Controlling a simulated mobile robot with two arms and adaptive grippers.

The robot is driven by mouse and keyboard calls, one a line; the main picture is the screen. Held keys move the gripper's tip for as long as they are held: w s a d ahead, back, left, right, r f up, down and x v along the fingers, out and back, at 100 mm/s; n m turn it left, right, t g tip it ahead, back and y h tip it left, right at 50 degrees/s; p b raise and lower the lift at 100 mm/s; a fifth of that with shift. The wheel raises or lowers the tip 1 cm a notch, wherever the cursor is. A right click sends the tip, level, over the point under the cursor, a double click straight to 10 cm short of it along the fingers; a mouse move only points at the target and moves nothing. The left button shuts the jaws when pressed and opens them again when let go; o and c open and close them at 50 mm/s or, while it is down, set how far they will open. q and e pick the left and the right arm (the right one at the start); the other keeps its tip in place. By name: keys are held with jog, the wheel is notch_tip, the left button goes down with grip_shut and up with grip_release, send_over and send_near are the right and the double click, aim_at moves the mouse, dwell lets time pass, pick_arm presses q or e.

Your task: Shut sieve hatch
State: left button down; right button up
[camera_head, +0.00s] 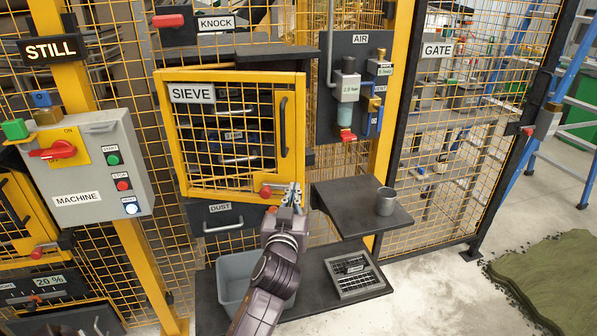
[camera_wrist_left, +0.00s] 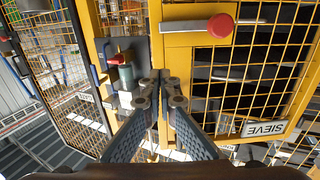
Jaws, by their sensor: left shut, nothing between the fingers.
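The sieve hatch (camera_head: 176,135) is a yellow-framed mesh door with a SIEVE label and a dark upright handle (camera_head: 283,125) on its right side. It stands across its opening; I cannot tell whether it is fully flush. A red knob (camera_head: 266,192) on a bar sits at its lower right edge. My left gripper (camera_head: 291,192) is shut and empty, just right of the knob at the hatch's lower right corner. The left wrist view shows the hatch upside down, with the red knob (camera_wrist_left: 221,26) beyond the closed fingertips (camera_wrist_left: 163,80). My right gripper is out of view.
A dark shelf (camera_head: 345,205) with a metal cup (camera_head: 386,201) juts out right of my left gripper. Below are a grey bin (camera_head: 232,270) and a small grate (camera_head: 353,275). The AIR panel (camera_head: 355,100) is right of the hatch. The DUST drawer (camera_head: 222,220) is under it.

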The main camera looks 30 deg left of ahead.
aim_at(299, 168)
pick_arm(q)
jog(key=p+x, duration=0.1)
jog(key=x, duration=0.7)
jog(key=shift+w+a, duration=0.25)
jog(key=shift+w, duration=0.05)
jog(key=shift+w+a, duration=0.15)
jog(key=shift+w, duration=0.2)
